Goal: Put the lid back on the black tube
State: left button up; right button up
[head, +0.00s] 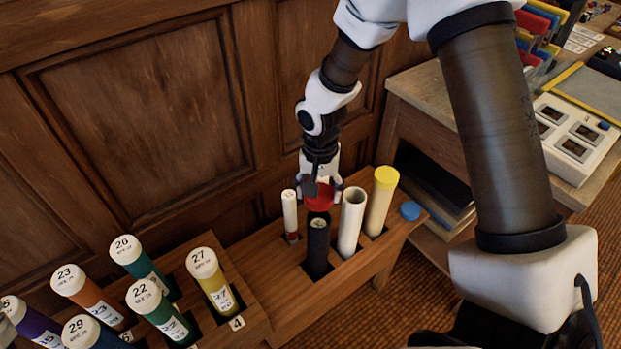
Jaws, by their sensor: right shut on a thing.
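The black tube (317,252) stands upright in a slot of the wooden rack, with its top end facing up. A red lid (320,201) is in my right gripper (321,188), which is shut on it just above the mouth of the black tube. The lid overlaps the tube's far rim in the picture, and I cannot tell whether they touch. My left gripper is not in view.
In the same rack (290,318) stand a thin white tube (290,212), an open white tube (351,222) and a yellow-capped tube (381,203). A blue lid (410,211) lies at its right end. Several labelled tubes stand at left. A panelled wall (150,130) is close behind.

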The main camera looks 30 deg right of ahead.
jog(key=shift+s+f+b, duration=0.3)
jog(key=shift+f+b, duration=0.45)
jog(key=shift+f, duration=0.05)
jog(key=f+b, duration=0.2)
jog(key=f, duration=0.1)
jog(key=shift+w+b, duration=0.2)
jog(key=shift+b, duration=0.1)
jog(key=shift+f+b, duration=0.35)
jog(key=shift+f, duration=0.35)
jog(key=shift+s+r+p, duration=0.1)
jog(key=shift+p, duration=0.3)
jog(key=shift+f, duration=0.25)
dwell(0.5)
jog(key=o, duration=0.8)
